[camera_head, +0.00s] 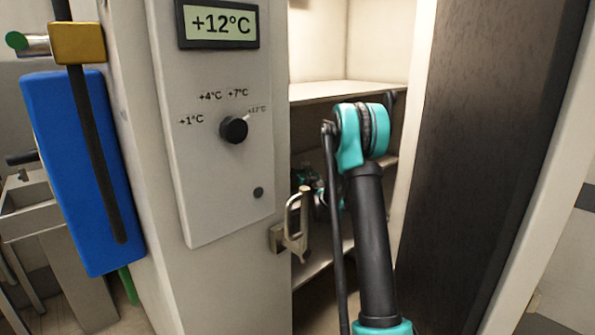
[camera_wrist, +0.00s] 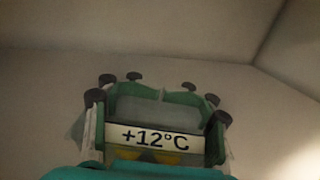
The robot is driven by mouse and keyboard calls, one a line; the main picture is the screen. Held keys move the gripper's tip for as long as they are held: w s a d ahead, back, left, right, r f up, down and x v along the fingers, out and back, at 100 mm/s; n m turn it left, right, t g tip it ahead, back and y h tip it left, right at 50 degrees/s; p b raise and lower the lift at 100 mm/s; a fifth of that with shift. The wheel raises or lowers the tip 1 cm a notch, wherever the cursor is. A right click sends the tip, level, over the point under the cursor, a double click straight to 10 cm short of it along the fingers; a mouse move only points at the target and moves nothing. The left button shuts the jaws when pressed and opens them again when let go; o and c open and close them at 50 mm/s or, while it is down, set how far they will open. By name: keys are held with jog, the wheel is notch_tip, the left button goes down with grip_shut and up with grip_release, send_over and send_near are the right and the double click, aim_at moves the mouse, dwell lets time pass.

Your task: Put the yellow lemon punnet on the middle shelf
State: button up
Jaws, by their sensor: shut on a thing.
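My gripper (camera_wrist: 157,106) is shut on a clear punnet (camera_wrist: 182,108) with a white "+12°C" label, its fingers on both sides. A little yellow shows under the label; the lemons are mostly hidden. In the head view my arm reaches into the open cabinet, and my gripper (camera_head: 312,190) is partly hidden by the arm and the cabinet front. I cannot tell whether the punnet touches the shelf.
The cabinet's control panel (camera_head: 220,170) reads +12°C and has a black dial (camera_head: 233,129). A metal latch (camera_head: 293,228) sticks out at the opening's left edge. A dark door panel (camera_head: 480,150) stands at the right. A lower shelf (camera_head: 325,262) shows below.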

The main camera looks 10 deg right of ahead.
jog(key=o, duration=1.5)
jog(key=shift+f, duration=0.1)
